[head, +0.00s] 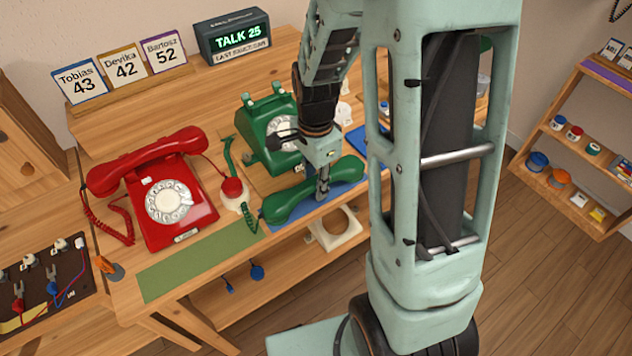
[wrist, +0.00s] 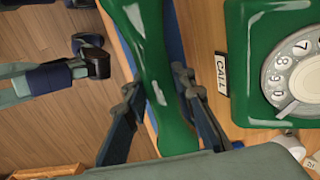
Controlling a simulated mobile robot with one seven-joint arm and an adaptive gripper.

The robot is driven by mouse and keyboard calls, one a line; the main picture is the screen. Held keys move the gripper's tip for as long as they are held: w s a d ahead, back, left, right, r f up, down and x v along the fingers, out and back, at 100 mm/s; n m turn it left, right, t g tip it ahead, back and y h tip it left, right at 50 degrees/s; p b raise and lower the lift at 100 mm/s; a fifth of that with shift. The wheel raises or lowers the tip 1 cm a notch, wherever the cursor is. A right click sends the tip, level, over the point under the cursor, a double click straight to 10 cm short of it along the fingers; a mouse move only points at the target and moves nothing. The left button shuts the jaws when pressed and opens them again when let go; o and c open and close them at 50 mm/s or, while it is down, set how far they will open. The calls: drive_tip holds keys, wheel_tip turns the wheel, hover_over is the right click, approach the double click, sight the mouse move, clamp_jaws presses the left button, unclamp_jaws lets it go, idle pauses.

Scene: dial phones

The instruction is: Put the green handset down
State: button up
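The green handset (head: 300,196) is in front of the green dial phone (head: 262,130), over the blue mat (head: 345,190) near the table's front edge. The phone's cradle is empty. My gripper (head: 323,188) points down at the handset's middle. In the wrist view, the two fingers of my gripper (wrist: 156,82) press against both sides of the green handset (wrist: 150,45), shut on it. The blue mat (wrist: 174,40) shows beside it there. I cannot tell whether the handset touches the mat or hangs just above it.
A red dial phone (head: 165,190) with its handset on top stands to the left. A green mat (head: 200,262) lies bare in front of it. A sign (head: 235,38) reads "TALK 25". Name cards (head: 125,66) stand at the back. A red-topped item (head: 232,187) stands between the phones.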

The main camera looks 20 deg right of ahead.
drive_tip(key=o, duration=0.4)
drive_tip(key=shift+c, duration=0.2)
drive_tip(key=shift+r, duration=0.1)
wheel_tip(320, 180, up, 12)
drive_tip(key=p, duration=0.2)
drive_tip(key=shift+r, duration=0.1)
idle(0.3)
